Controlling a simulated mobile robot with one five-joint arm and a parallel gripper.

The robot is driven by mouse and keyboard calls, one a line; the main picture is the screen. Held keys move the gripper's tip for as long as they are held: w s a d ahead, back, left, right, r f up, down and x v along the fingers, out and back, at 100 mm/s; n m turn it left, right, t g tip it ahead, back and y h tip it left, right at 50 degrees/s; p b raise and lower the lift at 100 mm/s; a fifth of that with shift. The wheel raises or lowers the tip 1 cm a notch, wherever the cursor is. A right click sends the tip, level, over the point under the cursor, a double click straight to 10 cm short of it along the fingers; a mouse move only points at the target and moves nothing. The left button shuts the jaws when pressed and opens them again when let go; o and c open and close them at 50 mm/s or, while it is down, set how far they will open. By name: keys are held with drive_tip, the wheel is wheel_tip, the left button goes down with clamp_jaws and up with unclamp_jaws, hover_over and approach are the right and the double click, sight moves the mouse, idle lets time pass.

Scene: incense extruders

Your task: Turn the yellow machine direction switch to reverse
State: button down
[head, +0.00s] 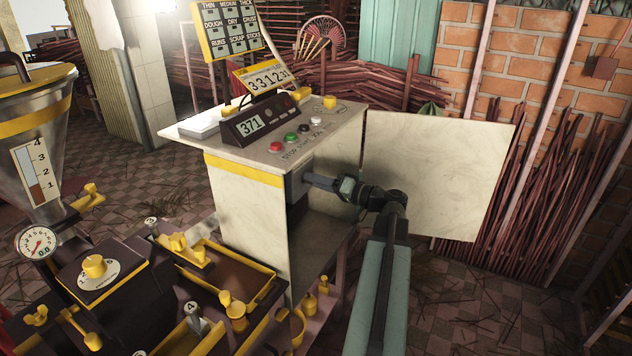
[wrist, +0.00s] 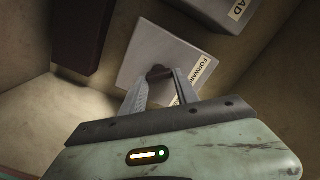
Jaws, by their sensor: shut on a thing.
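The yellow-striped machine cabinet (head: 245,215) stands mid-picture in the head view, its side door (head: 435,170) swung open to the right. A grey switch plate (head: 299,182) is inside the opening. It also shows in the wrist view (wrist: 150,50), with a FORWARD label (wrist: 205,68) at its right edge. My gripper (head: 312,179) reaches in from the right. In the wrist view my gripper (wrist: 161,76) is shut on a small dark switch knob (wrist: 158,71) standing on the plate. The fingers hide part of the knob and plate, and no reverse label is readable.
Another grey box (wrist: 215,8) with a partly cut-off label is close by inside the cabinet, and a dark box (wrist: 85,35) is on the left. The control panel (head: 285,125) is above. Yellow-trimmed extruder trays (head: 235,265) crowd the left.

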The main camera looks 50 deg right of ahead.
drive_tip(key=shift+f+m+b, duration=0.2)
drive_tip(key=shift+m, duration=4)
drive_tip(key=shift+f+m+b, duration=0.15)
drive_tip(key=shift+f+m, duration=0.05)
drive_tip(key=shift+m, duration=4)
drive_tip(key=c, duration=0.9)
unclamp_jaws()
drive_tip(key=v, duration=0.8)
drive_tip(key=shift+a, duration=0.1)
